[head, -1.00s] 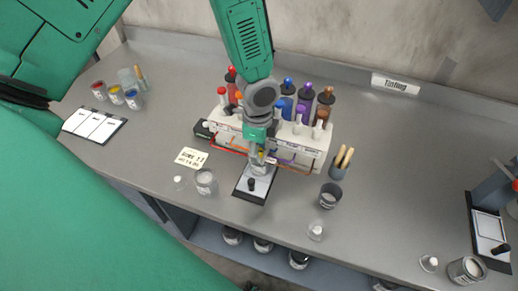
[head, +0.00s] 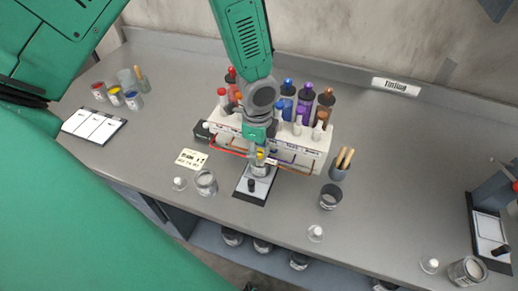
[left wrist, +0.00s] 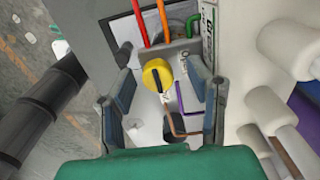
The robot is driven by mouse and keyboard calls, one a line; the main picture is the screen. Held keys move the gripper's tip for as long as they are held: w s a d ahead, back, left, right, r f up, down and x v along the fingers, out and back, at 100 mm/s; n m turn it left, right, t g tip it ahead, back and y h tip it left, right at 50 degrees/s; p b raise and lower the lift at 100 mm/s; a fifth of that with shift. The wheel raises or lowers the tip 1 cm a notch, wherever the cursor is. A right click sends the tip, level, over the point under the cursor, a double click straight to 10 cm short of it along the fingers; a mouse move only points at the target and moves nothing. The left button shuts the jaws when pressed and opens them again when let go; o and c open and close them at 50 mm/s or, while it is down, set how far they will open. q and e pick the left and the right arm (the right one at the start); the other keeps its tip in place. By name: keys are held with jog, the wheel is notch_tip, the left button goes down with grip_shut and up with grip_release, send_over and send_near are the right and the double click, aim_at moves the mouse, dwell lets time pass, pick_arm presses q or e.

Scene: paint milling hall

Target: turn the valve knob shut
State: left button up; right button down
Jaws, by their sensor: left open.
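The valve knob is round and yellow with a dark slot; it shows in the left wrist view (left wrist: 157,75) on a grey block with red, orange and green tubes. In the head view the knob (head: 260,154) is a small yellow spot, partly covered by my gripper. My left gripper (head: 262,163) points down at the front of the white dispenser rack (head: 312,141). In the left wrist view its fingers (left wrist: 160,84) are open, one on each side of the knob, with gaps between them and it. My right gripper is not in view.
Colored bottles (head: 305,95) stand in the rack behind my gripper. A black-edged tray (head: 246,196) lies below it. A clear jar (head: 206,183) stands left, a dark cup (head: 330,197) and a brush holder (head: 340,170) right. The counter's right middle is clear.

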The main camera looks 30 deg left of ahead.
pick_arm(q)
notch_tip(320, 180, up, 12)
jog(key=shift+f, duration=0.15)
jog(key=shift+w, duration=0.1)
dwell(0.3)
